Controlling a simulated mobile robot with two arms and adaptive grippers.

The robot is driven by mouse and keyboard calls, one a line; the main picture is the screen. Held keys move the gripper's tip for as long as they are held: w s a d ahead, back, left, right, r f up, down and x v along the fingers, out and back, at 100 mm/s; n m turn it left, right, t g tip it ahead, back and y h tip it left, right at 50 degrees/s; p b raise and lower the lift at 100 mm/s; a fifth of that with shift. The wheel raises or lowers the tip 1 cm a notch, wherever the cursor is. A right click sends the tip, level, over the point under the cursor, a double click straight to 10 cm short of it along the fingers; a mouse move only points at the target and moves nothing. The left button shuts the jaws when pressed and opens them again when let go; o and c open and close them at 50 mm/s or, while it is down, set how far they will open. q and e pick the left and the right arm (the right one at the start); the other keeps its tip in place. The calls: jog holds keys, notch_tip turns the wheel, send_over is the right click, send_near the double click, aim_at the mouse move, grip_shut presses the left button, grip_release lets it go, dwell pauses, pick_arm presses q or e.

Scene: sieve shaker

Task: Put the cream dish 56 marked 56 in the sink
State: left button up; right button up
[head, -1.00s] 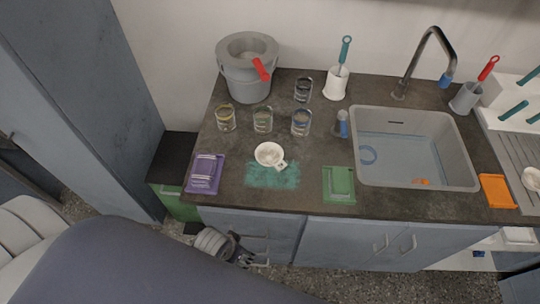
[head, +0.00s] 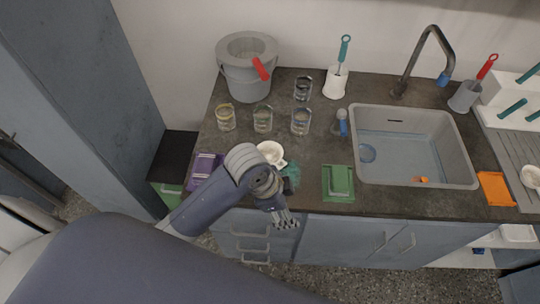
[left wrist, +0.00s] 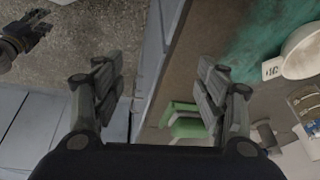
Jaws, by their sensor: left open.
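A round cream dish (head: 270,151) with a small tab sits on the teal mat (head: 291,170) on the counter. In the left wrist view the dish (left wrist: 304,48) is at the upper right, its tab marking too small to read surely. My left gripper (head: 286,221) is open and empty by the counter's front edge, on the near side of the dish and apart from it. Its fingers (left wrist: 160,85) are spread in the left wrist view. A dark gripper-like part, likely my right gripper (left wrist: 38,28), shows at that view's upper left. The grey sink (head: 472,160) is at the right.
Several glasses (head: 263,119) and a grey bucket (head: 245,85) stand behind the dish. A green tray (head: 339,183) lies between mat and sink, a purple one (head: 203,168) to the left. The tap (head: 405,75) arches behind the sink. Another white dish (head: 532,177) is at far right.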

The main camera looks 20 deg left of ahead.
pick_arm(q)
jog(key=w+m, duration=0.2)
jog(key=w+r+m, duration=0.1)
jog(key=w+m, duration=0.1)
jog(key=w+r+m+g+y, duration=0.1)
jog(key=w+m, duration=0.1)
jog(key=shift+w+a+r, duration=0.15)
jog(key=shift+w+r, duration=0.05)
jog(key=shift+w, duration=0.05)
jog(key=w+a+r+m+g+y, duration=0.1)
jog(key=w+a+r+m+y, duration=0.1)
jog(key=w+a+r+m, duration=0.4)
send_over(279, 162)
jog(key=shift+n, duration=0.4)
notch_tip(279, 162, down, 5)
jog(key=shift+a+r+p, duration=0.15)
jog(key=shift+r+p, duration=0.05)
jog(key=shift+p, duration=0.15)
jog(key=shift+s+f, duration=0.1)
jog(key=shift+f, duration=0.55)
jog(key=f+p, duration=0.1)
jog(key=f, duration=0.3)
jog(key=shift+d+f, duration=0.15)
jog(key=shift+d, duration=0.05)
pick_arm(e)
jog(key=shift+d+r, duration=0.2)
jog(key=shift+r, duration=0.85)
pick_arm(q)
jog(key=shift+c, duration=0.2)
grip_shut()
